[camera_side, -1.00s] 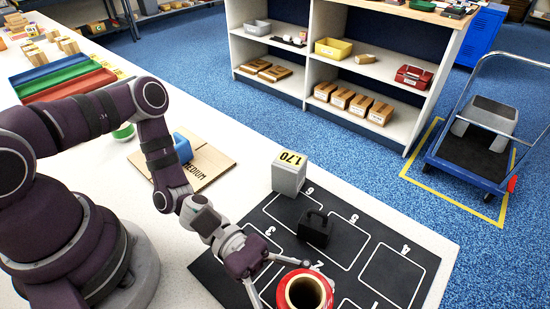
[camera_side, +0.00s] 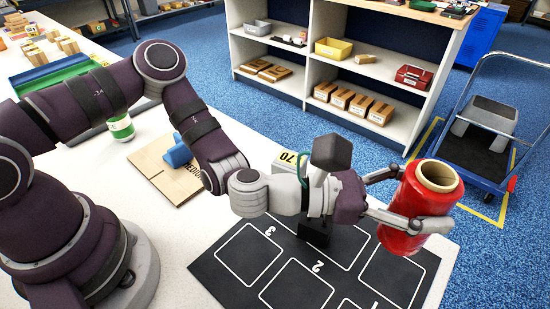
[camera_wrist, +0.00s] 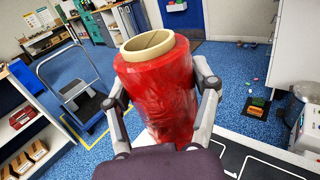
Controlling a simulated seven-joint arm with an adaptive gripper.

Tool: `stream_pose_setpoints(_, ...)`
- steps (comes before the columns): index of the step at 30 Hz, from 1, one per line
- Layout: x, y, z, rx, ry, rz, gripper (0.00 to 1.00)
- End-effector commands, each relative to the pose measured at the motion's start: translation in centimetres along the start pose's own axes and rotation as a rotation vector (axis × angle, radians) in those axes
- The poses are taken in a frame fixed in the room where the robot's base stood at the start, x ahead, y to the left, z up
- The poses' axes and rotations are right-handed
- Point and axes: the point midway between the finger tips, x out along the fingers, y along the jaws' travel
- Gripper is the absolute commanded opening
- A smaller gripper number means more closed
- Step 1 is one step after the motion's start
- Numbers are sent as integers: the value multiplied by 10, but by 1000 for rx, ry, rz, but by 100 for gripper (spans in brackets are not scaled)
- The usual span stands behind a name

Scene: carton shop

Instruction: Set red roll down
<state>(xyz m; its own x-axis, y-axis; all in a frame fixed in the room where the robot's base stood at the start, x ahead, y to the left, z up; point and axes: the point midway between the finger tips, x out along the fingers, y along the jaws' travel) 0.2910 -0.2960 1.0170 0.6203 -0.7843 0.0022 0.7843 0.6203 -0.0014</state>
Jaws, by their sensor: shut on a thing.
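The red roll (camera_side: 411,207) is a shiny red cylinder with a cream core, nearly upright and slightly tilted. My gripper (camera_side: 408,198) is shut on it, one finger on each side, and holds it above the right part of the black numbered mat (camera_side: 240,258). In the wrist view the red roll (camera_wrist: 157,90) fills the middle, between the two fingers of my gripper (camera_wrist: 163,95). The roll's lower end shows no contact with the mat. Numbers 3 and 2 show on the mat; other squares are partly hidden by my arm and the roll.
A flat carton (camera_side: 160,160) with a blue tool (camera_side: 178,152) lies left. Shelves (camera_side: 400,125) and a trolley (camera_side: 474,150) stand beyond the table.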

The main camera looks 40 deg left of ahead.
Motion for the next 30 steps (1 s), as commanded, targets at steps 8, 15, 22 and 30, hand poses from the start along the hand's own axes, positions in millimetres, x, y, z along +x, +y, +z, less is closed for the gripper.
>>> stream_pose_setpoints(8,19,33,-1,0,4,274,20)
stream_pose_setpoints(15,19,34,-47,3,3,278,20)
stream_pose_setpoints(22,18,34,-88,3,3,277,20)
stream_pose_setpoints(30,18,35,-90,2,1,276,20)
